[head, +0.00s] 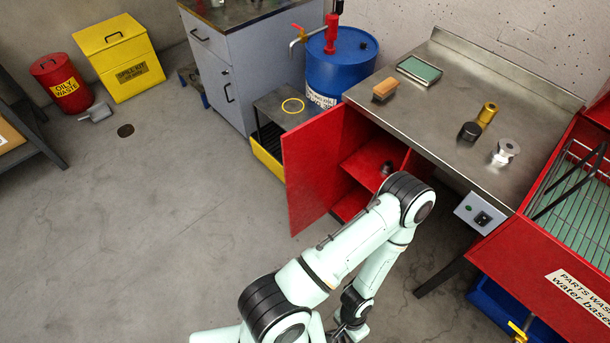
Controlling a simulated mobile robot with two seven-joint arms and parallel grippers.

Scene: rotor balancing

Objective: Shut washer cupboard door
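The red cupboard door (308,175) stands wide open under the steel worktop, swung out to the left of the red cupboard (365,163). Its far edge meets the cupboard's left side. The shelves inside show, with a small dark object (387,167) on one. My arm, coming in from the lower left, crosses in front of the cupboard's lower right part and hides some of it. My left gripper (347,335) points down at the bottom edge, below and apart from the door. Its fingertips are cut off, so its opening does not show. My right gripper is out of view.
On the steel worktop (440,105) are a brush (385,89), a green-topped tray (419,70) and several small metal parts. A blue drum (340,65) and a low stand (290,108) are behind the door. A red parts washer (530,265) is at right. The floor left of the door is clear.

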